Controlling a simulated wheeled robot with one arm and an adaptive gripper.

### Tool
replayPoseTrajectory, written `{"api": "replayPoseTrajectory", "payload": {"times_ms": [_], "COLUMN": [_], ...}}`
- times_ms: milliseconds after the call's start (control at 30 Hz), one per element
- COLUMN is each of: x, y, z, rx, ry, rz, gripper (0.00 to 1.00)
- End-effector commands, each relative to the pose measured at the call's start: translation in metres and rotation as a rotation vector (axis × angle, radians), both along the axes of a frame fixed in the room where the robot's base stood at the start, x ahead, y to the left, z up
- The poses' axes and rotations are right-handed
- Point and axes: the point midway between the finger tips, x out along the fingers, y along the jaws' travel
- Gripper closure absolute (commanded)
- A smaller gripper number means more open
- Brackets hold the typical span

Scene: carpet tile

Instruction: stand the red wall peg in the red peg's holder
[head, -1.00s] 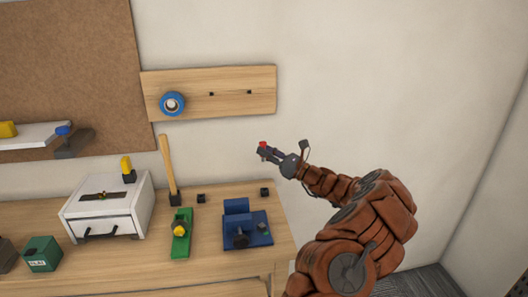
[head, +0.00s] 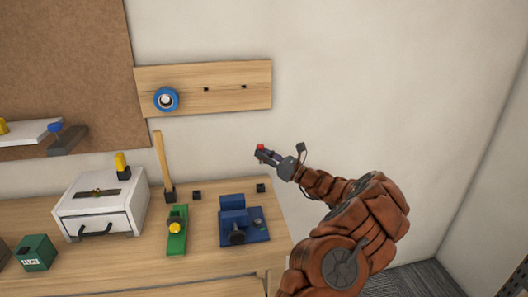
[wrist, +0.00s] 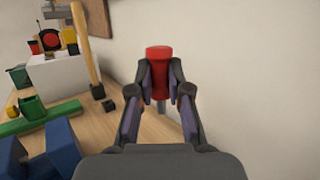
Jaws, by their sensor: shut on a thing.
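The red wall peg (wrist: 158,60) is held between the fingers of my gripper (wrist: 159,85), its red end pointing away from the wrist. In the head view its red tip (head: 260,147) shows at the end of my gripper (head: 264,154), in the air in front of the wall, above the bench's right end. Small black blocks sit on the bench: one at the back right corner (head: 261,188), one further left (head: 196,195). I cannot tell which is the red peg's holder; no red marking shows on either.
A blue vise (head: 240,228) stands on the bench (head: 208,262), with a green tool (head: 177,236) to its left. A wooden handle (head: 162,160) stands upright by a white drawer box (head: 100,212). A wall board (head: 225,88) carries a blue roll (head: 165,99). Right of the bench is open.

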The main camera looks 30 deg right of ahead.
Motion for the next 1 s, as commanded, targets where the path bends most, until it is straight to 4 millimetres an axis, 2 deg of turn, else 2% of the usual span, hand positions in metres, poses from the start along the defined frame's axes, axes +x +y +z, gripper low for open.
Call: {"api": "replayPoseTrajectory", "payload": {"times_ms": [100,367,1000], "x": [0.0,0.0,0.0], "y": [0.0,0.001,0.0], "z": [-0.012,-0.027,-0.029], "rx": [0.0,0.0,-0.001], "ry": [0.0,-0.001,-0.001], "rz": [0.001,0.002,0.001], "gripper": [1.0,1.0,1.0]}}
